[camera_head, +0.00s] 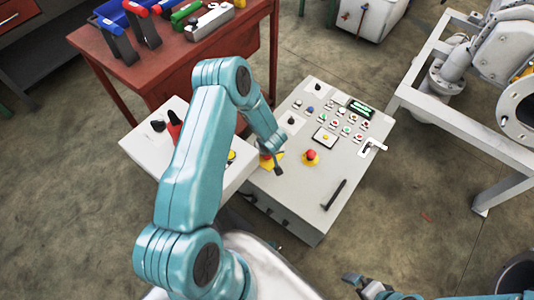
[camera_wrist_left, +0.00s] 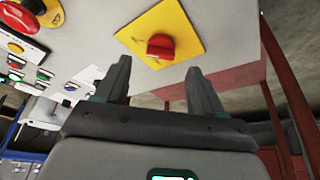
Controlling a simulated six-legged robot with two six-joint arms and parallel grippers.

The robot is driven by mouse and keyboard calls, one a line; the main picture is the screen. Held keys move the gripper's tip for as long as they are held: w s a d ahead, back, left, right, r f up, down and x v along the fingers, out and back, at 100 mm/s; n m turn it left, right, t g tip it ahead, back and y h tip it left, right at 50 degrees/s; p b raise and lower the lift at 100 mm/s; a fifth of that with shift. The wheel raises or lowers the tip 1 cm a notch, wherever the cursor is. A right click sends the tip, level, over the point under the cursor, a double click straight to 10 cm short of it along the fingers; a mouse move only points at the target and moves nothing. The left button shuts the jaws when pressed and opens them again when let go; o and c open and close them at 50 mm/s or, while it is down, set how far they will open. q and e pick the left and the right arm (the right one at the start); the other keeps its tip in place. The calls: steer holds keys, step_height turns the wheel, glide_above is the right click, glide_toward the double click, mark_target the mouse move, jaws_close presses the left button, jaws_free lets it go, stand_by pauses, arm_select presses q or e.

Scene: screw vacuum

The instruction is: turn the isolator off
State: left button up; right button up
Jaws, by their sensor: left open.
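The isolator is a red rotary knob (camera_wrist_left: 160,46) on a square yellow plate (camera_wrist_left: 185,25), set near a corner of the grey control panel (camera_wrist_left: 92,25). In the head view the yellow plate (camera_head: 264,164) shows only in part, with my left gripper (camera_head: 274,163) over it. In the left wrist view my left gripper (camera_wrist_left: 160,82) is open and empty. Its two fingers are apart, and the knob shows just beyond and between their tips, with no visible contact. My right gripper (camera_head: 352,279) is low in the head view, off the panel; its jaws are unclear.
A red emergency stop (camera_head: 310,156) stands beside the isolator, with several buttons (camera_head: 346,127) and a black handle (camera_head: 334,195) on the panel. A second grey box (camera_head: 143,143) is at left, partly behind my left arm. A red workbench (camera_head: 160,68) and white frame (camera_head: 455,128) stand around.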

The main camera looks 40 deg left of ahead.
arm_select(q)
steer(key=x, duration=0.5)
steer(key=shift+b, duration=0.3)
steer(key=c, duration=1.1)
steer(key=shift+o, duration=0.2)
